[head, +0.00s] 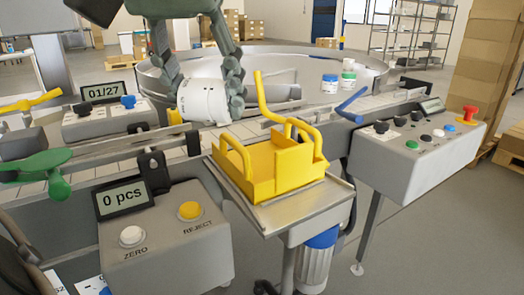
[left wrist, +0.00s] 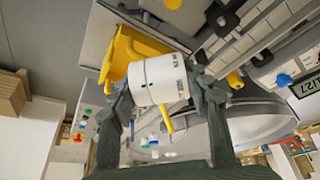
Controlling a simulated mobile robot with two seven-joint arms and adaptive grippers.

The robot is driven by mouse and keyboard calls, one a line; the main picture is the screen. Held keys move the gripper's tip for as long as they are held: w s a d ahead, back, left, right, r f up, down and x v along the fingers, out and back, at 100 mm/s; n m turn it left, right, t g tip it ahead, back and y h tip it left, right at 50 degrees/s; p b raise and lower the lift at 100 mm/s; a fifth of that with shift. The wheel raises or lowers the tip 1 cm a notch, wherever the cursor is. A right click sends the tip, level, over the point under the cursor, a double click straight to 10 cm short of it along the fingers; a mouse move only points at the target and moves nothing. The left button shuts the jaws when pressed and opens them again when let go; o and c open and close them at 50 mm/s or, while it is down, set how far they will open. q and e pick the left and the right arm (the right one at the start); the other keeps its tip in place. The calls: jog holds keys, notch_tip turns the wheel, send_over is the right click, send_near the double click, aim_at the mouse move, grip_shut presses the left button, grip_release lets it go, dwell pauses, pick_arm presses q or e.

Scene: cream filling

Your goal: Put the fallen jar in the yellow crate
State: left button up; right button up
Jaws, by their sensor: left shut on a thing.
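My left gripper (head: 203,88) comes down from the top of the head view, its two dark green fingers on either side of a white jar (head: 203,102). The jar is tilted on its side, with small dark print on it. In the left wrist view the jar (left wrist: 158,80) sits between the fingertips. The yellow crate (head: 250,187) stands on a grey platform, with raised yellow handles; no jar shows inside. The jar is held behind and left of the crate, over the conveyor side. In the left wrist view the crate (left wrist: 118,62) is partly hidden by the jar. My right gripper is not in view.
A control box with buttons (head: 412,155) is at right, a counter box (head: 165,240) at front left. A blue lever (head: 350,106) rises behind the crate.

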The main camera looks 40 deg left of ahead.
pick_arm(q)
jog(key=shift+w+a, duration=0.15)
jog(key=shift+w, duration=0.1)
send_near(257, 154)
jog(key=shift+w+a+f, duration=0.4)
jog(key=shift+w+f, duration=0.15)
jog(key=shift+w, duration=0.1)
jog(key=shift+w+f, duration=0.2)
jog(key=shift+w, duration=0.15)
jog(key=shift+f, duration=0.5)
notch_tip(257, 154, down, 3)
jog(key=shift+r, duration=0.2)
jog(key=shift+f, duration=0.25)
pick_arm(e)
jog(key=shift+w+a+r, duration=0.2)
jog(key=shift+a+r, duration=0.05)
pick_arm(q)
jog(key=shift+f, duration=0.1)
